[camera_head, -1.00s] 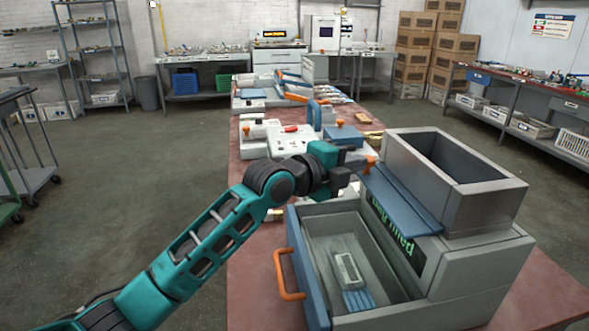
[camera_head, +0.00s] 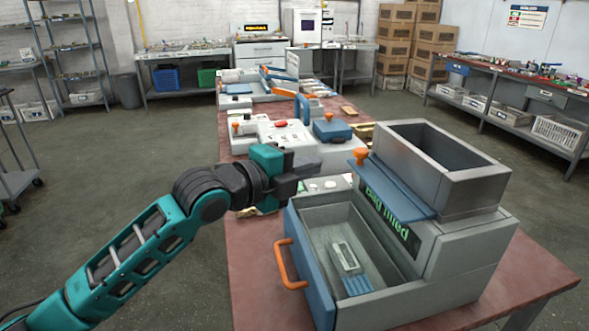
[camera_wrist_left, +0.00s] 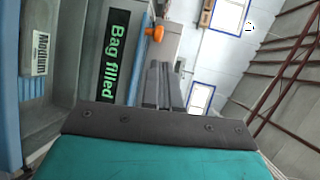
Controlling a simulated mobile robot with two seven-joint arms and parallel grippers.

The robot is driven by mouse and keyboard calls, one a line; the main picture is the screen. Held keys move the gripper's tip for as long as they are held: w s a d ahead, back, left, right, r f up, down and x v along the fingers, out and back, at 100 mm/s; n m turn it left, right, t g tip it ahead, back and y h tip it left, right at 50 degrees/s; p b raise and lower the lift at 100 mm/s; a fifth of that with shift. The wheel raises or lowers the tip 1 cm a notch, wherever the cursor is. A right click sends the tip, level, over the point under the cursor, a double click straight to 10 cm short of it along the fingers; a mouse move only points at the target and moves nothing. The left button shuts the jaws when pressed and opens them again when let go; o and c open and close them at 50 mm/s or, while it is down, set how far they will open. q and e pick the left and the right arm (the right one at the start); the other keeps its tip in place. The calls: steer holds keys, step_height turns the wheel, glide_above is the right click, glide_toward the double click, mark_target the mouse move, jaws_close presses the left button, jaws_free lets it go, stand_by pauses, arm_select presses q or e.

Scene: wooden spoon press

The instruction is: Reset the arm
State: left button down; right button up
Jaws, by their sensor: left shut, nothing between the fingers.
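My left arm comes in from the left in the head view. Its gripper (camera_head: 312,171) is in the air, to the left of the grey machine's blue flap (camera_head: 397,191). In the left wrist view the fingers (camera_wrist_left: 165,87) are together and hold nothing. The grey machine (camera_head: 470,205) has a display (camera_head: 390,216) that reads "Bag filled" in green; it also shows in the left wrist view (camera_wrist_left: 117,57). My right gripper is not in view.
The machine's drawer (camera_head: 312,224) stands open with a small packet (camera_head: 345,258) and a blue pronged piece (camera_head: 357,286) inside. An orange knob (camera_head: 361,155) sits at the flap. Other white-and-blue machines (camera_head: 283,135) stand behind on the red table (camera_head: 250,260). Floor to the left is open.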

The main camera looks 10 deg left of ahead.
arm_select(q)
steer(key=s+a+f+n+g+y, duration=0.2)
steer(key=s+f+n+y, duration=0.1)
steer(key=s+f+n, duration=0.4)
steer(key=s+a+f+n+g+y, duration=0.1)
steer(key=s+a+f+n+y, duration=0.15)
steer(key=s+f+n, duration=0.5)
steer(key=s+a+f+n+g+y, duration=0.25)
steer(key=s+a+f+n, duration=0.3)
steer(key=s, duration=0.35)
steer(key=s+a+f+n+g+y, duration=0.2)
steer(key=s+a+f+n+g, duration=0.3)
steer(key=s, duration=0.4)
steer(key=w+d+f+m+t+h, duration=0.1)
steer(key=w+d+f+t, duration=0.2)
steer(key=w+f+t, duration=0.5)
steer(key=shift+f+m+t+h, duration=0.3)
steer(key=shift+f+t, duration=0.05)
steer(key=shift+f, duration=0.5)
steer(key=shift+a, duration=0.1)
